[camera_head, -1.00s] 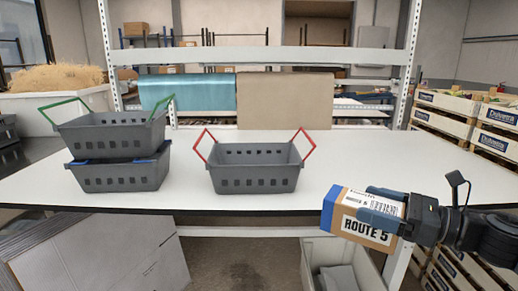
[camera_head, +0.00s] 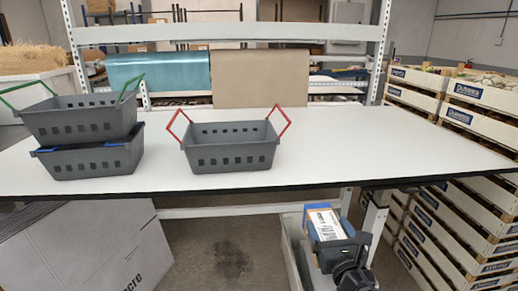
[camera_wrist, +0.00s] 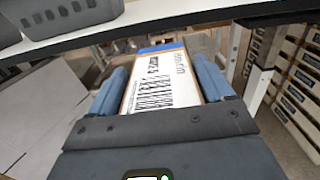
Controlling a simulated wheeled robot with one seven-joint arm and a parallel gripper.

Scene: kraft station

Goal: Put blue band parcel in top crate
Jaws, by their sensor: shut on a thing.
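The blue band parcel (camera_head: 323,224) is a brown box with a white label and a blue end. My gripper (camera_head: 332,240) is shut on it, low in front of the table's front edge. The wrist view shows the parcel (camera_wrist: 160,82) between the two blue fingers, its blue end pointing away. The top crate (camera_head: 80,121) is grey with green handles and sits at the left of the table. It is stacked on a grey crate with blue handles (camera_head: 90,160). Its inside is mostly hidden.
A grey crate with red handles (camera_head: 232,158) stands mid-table. The white table (camera_head: 370,150) is bare to its right. A pale bin (camera_head: 292,255) is under the table beside my gripper. Stacked wooden crates (camera_head: 455,215) stand at right, flat cardboard (camera_head: 85,245) at lower left.

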